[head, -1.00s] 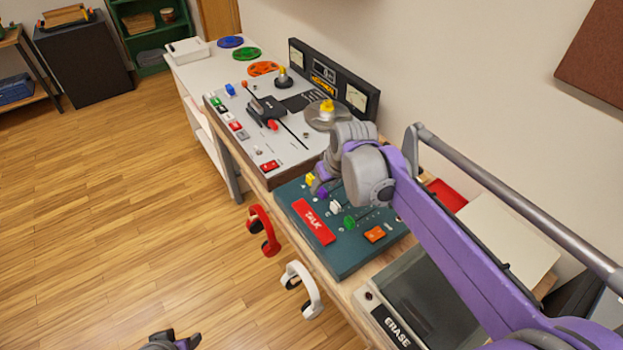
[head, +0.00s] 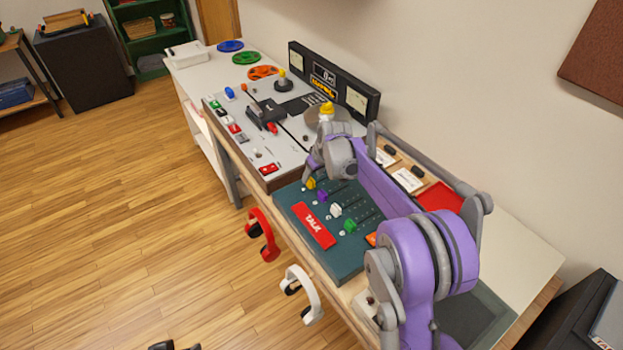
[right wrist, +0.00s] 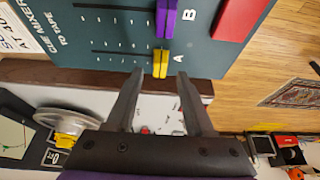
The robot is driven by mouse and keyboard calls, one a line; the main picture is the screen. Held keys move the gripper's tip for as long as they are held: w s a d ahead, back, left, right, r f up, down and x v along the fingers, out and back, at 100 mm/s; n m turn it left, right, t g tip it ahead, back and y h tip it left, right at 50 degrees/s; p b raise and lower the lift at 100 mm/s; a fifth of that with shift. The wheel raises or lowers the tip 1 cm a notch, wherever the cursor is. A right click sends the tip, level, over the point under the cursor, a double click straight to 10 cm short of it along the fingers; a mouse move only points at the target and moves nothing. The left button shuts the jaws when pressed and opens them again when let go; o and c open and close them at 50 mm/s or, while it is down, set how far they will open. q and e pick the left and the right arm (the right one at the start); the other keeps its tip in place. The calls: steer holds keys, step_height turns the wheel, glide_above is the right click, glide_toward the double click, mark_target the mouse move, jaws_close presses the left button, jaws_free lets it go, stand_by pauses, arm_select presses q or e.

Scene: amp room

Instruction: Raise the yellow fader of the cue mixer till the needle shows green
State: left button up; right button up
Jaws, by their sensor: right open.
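The teal cue mixer (head: 345,268) lies on the bench, with faders in slots and a red TALK button (head: 314,226). Its yellow fader (head: 310,183) is the one nearest the tape deck; it also shows in the right wrist view (right wrist: 161,58), in slot A beside the purple fader (right wrist: 167,20). My right gripper (right wrist: 160,76) is open and empty, its fingertips on either side of the yellow fader's line and just short of it. In the head view it hangs over that mixer corner. A meter (head: 356,99) stands on the back panel; its needle is too small to read. Only a dark tip of my left gripper (head: 170,346) shows.
The tape deck (head: 262,150), with levers and a reel, adjoins the mixer. Red headphones (head: 262,235) and white headphones (head: 302,294) hang at the bench's front edge. White fader (head: 335,209) and green fader (head: 349,226) stand beside the purple one.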

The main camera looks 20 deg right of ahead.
mark_target(310, 183)
steer(key=shift+x, duration=1.4)
jaws_close()
stand_by(0.4)
